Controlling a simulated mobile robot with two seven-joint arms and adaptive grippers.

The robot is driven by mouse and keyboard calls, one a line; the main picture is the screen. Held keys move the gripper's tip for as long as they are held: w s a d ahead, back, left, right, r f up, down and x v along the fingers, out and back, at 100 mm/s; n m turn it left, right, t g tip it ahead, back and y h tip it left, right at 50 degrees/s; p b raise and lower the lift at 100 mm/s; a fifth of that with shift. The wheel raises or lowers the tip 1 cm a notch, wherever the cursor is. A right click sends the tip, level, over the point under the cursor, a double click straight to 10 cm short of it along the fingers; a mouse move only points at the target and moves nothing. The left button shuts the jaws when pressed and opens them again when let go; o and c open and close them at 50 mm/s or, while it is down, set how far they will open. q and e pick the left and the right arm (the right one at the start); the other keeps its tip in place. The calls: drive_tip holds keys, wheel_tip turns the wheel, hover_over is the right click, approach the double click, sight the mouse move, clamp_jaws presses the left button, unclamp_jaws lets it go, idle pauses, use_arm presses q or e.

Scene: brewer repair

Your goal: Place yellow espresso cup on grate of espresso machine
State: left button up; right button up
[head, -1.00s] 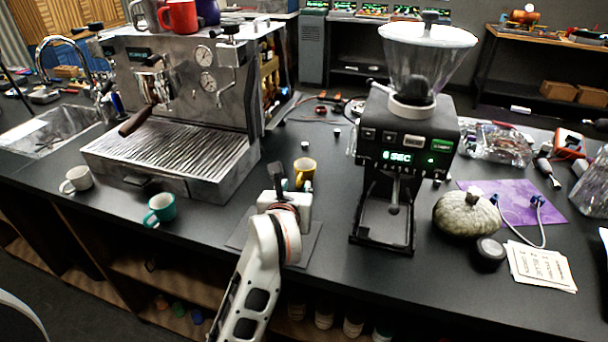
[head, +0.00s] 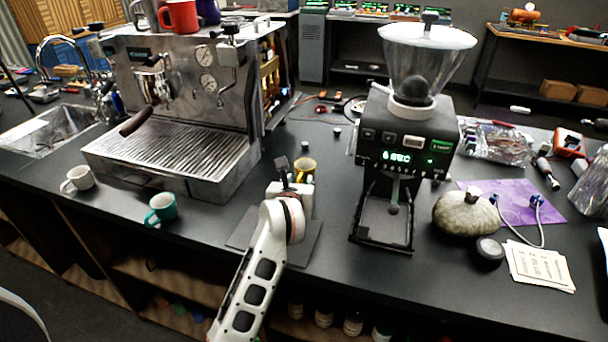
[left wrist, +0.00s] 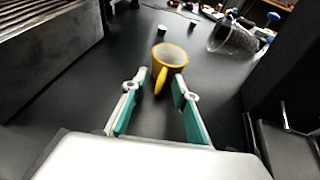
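The yellow espresso cup (head: 305,168) stands upright on the dark counter between the espresso machine and the grinder. In the left wrist view the yellow cup (left wrist: 168,62) is just beyond the fingertips, its handle pointing toward me. My left gripper (left wrist: 161,82) is open, with teal-padded fingers apart and nothing held. In the head view my left gripper (head: 290,182) is right in front of the cup and partly covers it. The espresso machine (head: 190,100) stands at left with its ribbed grate (head: 165,150) bare. My right gripper is not in view.
A white cup (head: 78,179) and a teal cup (head: 161,209) stand in front of the machine. The grinder (head: 408,150) stands right of the yellow cup. A clear container (left wrist: 228,40) lies beyond it. A dark mat (head: 245,240) lies under my left arm.

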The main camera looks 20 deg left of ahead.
use_arm(q)
clamp_jaws()
drive_tip(key=shift+r, duration=0.1)
